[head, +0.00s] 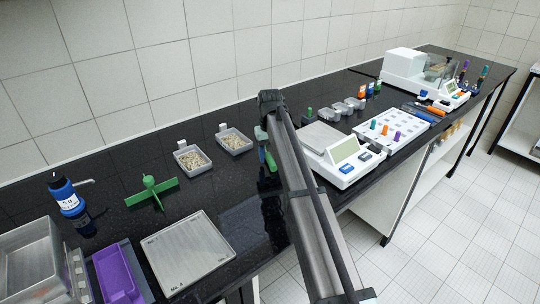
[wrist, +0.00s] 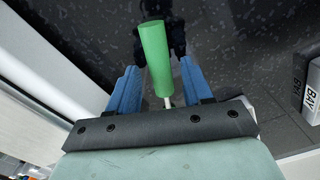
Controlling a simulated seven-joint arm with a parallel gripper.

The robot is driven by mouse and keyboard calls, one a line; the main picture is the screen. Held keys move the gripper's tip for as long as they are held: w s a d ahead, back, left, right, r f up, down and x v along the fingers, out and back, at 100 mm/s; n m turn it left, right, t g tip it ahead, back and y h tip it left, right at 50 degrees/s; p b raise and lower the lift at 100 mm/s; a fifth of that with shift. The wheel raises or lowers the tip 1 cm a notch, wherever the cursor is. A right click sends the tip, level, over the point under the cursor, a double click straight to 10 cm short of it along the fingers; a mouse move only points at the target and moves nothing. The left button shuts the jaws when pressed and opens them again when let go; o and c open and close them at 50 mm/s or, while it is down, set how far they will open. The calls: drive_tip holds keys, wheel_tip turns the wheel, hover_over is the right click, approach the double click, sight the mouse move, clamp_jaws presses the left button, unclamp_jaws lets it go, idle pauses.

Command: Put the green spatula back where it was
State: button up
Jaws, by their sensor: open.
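The green spatula (wrist: 154,55) shows in the wrist view as a green handle with a short piece of pale shaft below it. My gripper (wrist: 160,68) is open, with one blue finger on each side of the handle. Gaps show between the fingers and the handle. The spatula's lower end is hidden behind the gripper body. In the head view a bit of the green handle (head: 271,161) shows just left of my arm, over the dark bench between the trays and the white balance. Whether it rests on the bench or in a holder I cannot tell.
A white balance (head: 345,167) stands close right of my arm. Two small trays of grains (head: 191,170) lie to the left, with a green cross-shaped piece (head: 150,190) and a flat metal plate (head: 190,252). A block labelled BAY (wrist: 313,85) is at the wrist view's right edge.

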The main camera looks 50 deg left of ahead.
sight(271, 157)
wheel_tip(271, 157, up, 12)
idle(0.5)
drive_tip(key=shift+w+f, duration=0.1)
idle(0.4)
